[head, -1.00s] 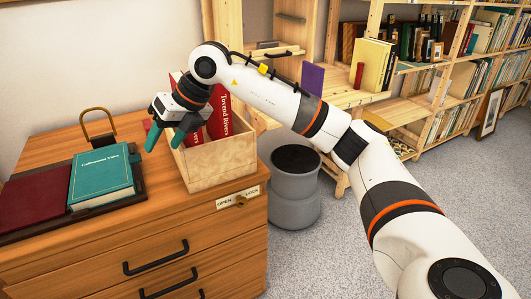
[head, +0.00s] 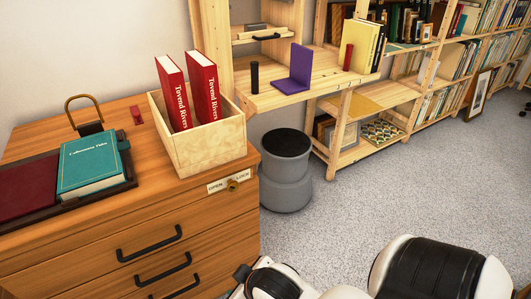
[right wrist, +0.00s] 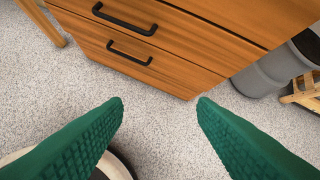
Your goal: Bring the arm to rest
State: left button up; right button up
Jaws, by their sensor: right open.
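My right arm (head: 430,272) is folded low at the bottom right of the head view. My right gripper (right wrist: 160,105) shows in the right wrist view as two green ridged fingers, wide apart with nothing between them. It points at the grey floor and the lower drawers of the wooden cabinet (right wrist: 190,45), apart from both. My left gripper is not in view.
On the cabinet (head: 130,225) stand a wooden box (head: 207,150) with two red books (head: 173,92), a teal book (head: 90,163) and a padlock (head: 86,114). A grey bin (head: 286,185) and shelves (head: 300,90) stand to the right. Carpet (head: 400,190) is open.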

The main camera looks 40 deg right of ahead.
jog(key=s+f+g, duration=0.2)
jog(key=s+g, duration=0.1)
jog(key=s, duration=0.4)
jog(key=shift+s+a+f+y, duration=0.25)
jog(key=shift+s+f+y, duration=0.05)
jog(key=shift+s, duration=0.05)
jog(key=shift+w, duration=0.1)
